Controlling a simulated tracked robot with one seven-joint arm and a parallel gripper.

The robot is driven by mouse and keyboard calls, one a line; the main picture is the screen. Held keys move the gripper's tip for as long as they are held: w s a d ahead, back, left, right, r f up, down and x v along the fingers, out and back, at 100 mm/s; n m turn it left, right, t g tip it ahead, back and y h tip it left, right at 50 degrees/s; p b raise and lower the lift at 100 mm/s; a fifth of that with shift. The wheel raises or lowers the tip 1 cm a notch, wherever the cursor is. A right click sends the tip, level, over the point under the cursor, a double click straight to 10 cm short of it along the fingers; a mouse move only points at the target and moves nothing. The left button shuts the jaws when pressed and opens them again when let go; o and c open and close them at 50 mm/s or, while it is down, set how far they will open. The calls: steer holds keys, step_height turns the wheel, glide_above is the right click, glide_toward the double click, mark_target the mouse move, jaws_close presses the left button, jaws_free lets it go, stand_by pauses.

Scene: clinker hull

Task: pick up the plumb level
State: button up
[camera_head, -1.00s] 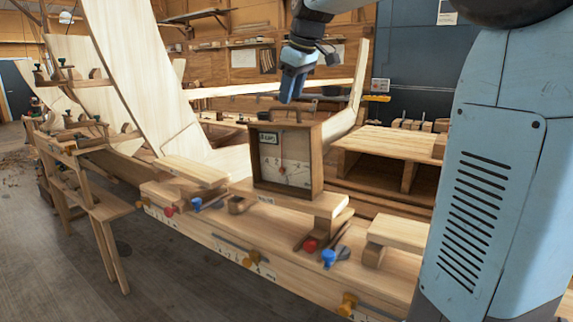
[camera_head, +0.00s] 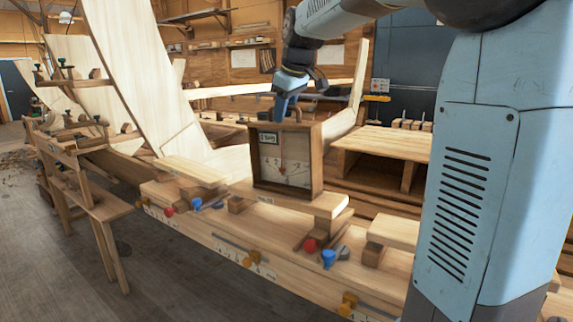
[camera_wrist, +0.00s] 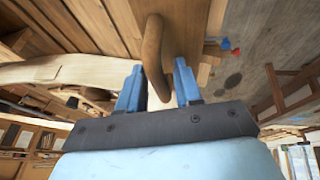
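The plumb level (camera_head: 285,160) is a wooden box with a pale dial face, a red pointer and a handle on top. It stands upright on a plank laid over the long beam. My gripper (camera_head: 281,118) is at the top of the box in the head view. In the wrist view my gripper (camera_wrist: 158,84) has its two blue fingers apart. The curved brown handle (camera_wrist: 153,55) of the plumb level rises between them, with a gap to at least the right finger. Whether the left finger touches the handle is hard to tell.
The plank (camera_head: 325,205) under the box is narrow. Red and blue clamp knobs (camera_head: 328,258) line the beam (camera_head: 290,268). A curved hull plank (camera_head: 130,70) rises at left. A low wooden bench (camera_head: 390,140) stands at right behind.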

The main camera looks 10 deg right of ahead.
jaws_close()
stand_by(1.1)
